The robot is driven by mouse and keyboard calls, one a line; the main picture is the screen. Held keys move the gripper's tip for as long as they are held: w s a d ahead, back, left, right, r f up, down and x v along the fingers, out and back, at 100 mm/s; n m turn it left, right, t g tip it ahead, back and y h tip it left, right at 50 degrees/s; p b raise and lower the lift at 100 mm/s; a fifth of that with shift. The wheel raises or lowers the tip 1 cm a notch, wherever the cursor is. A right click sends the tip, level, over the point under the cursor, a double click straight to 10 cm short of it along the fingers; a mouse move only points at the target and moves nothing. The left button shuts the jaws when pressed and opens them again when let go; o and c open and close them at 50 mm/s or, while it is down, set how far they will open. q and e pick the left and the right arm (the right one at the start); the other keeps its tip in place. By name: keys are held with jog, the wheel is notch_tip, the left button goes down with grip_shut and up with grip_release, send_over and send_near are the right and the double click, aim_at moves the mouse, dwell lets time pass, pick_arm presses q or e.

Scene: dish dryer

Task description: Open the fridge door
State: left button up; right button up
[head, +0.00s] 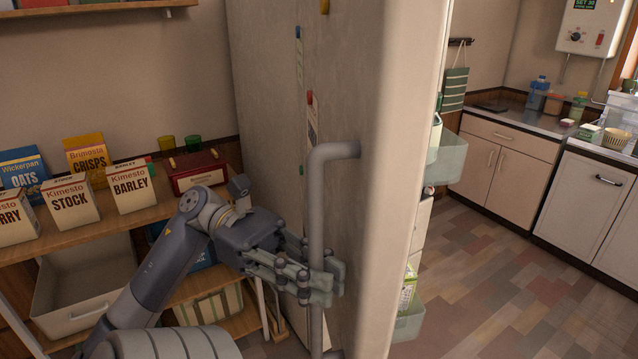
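The fridge door (385,150) is a tall pale panel in the middle of the head view, standing ajar. Its outer face is turned to the left, and clear door bins (447,160) show past its right edge. A grey vertical bar handle (318,200) is fixed to the outer face. My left gripper (318,280) comes in from the left, with its fingers closed around the lower part of the handle. The fridge's interior is hidden behind the door. My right gripper is not in view.
A wooden shelf (95,232) with several food boxes and a dark red box (195,170) stands left of the door. Cabinets with a counter (530,125) line the back right. The tiled floor (500,270) right of the door is clear.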

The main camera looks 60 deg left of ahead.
pick_arm(q)
jog(key=shift+o, duration=0.3)
jog(key=shift+a, duration=0.1)
jog(key=v, duration=1.2)
jog(key=shift+w, duration=0.1)
